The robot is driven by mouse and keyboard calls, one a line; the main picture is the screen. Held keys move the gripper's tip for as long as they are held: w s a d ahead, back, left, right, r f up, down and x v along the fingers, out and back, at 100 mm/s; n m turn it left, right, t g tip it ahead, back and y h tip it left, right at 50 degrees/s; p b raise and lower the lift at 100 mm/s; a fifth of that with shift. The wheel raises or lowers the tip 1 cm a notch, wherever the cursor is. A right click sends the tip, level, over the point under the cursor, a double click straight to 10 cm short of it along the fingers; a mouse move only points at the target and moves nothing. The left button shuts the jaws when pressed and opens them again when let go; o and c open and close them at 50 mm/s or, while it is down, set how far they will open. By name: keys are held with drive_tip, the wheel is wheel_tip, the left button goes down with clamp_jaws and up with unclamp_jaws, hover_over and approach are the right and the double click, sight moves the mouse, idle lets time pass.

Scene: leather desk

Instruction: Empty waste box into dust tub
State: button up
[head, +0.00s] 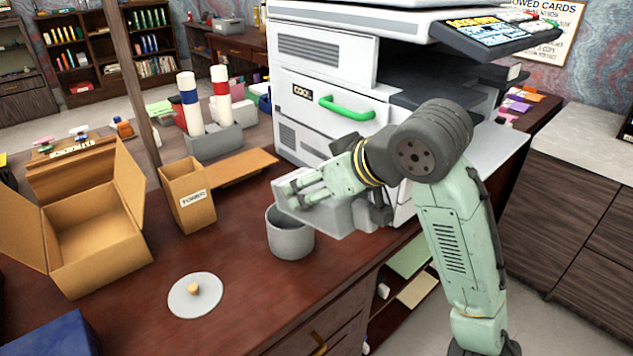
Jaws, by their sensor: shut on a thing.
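The waste box (338,218) is a pale grey, boxy container. My gripper (305,192) is shut on it from above and holds it in front of the copier. The box's left end overlaps the rim of the dust tub in the head view; whether they touch I cannot tell. The dust tub (290,243) is a round grey open pot on the desk, its far rim partly hidden behind the box. Its inside is mostly hidden. A round grey lid (195,306) with a wooden knob lies flat on the desk at the front left of the tub.
A large open carton (98,238) and a narrow labelled cardboard box (188,197) stand to the left. The copier (320,85) with a green handle stands behind my gripper. A blue box (52,336) is at the lower left. Bare desk (235,268) lies around the lid.

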drive_tip(key=shift+r, duration=0.1)
drive_tip(key=p, duration=0.1)
drive_tip(key=g+p, duration=0.1)
drive_tip(key=p, duration=0.1)
drive_tip(key=shift+w+a+r+h, duration=0.15)
drive_tip(key=shift+w+a+h, duration=0.1)
drive_tip(key=shift+h, duration=0.15)
drive_tip(key=p, duration=0.1)
drive_tip(key=g+h+p, duration=0.1)
drive_tip(key=p, duration=0.1)
drive_tip(key=shift+w+a+f+g, duration=0.2)
drive_tip(key=shift+w+g, duration=0.1)
drive_tip(key=shift+w, duration=0.05)
drive_tip(key=shift+w+f+p, duration=0.1)
drive_tip(key=shift+f+p, duration=0.05)
drive_tip(key=shift+p, duration=0.2)
drive_tip(key=shift+a+f+h, duration=0.1)
drive_tip(key=shift+f+h, duration=0.05)
drive_tip(key=shift+h, duration=0.15)
drive_tip(key=shift+p, duration=0.75)
drive_tip(key=shift+g, duration=0.3)
drive_tip(key=shift+w+a+g+h, duration=0.35)
drive_tip(key=shift+w+g+h, duration=0.15)
drive_tip(key=shift+g, duration=0.2)
idle(1.1)
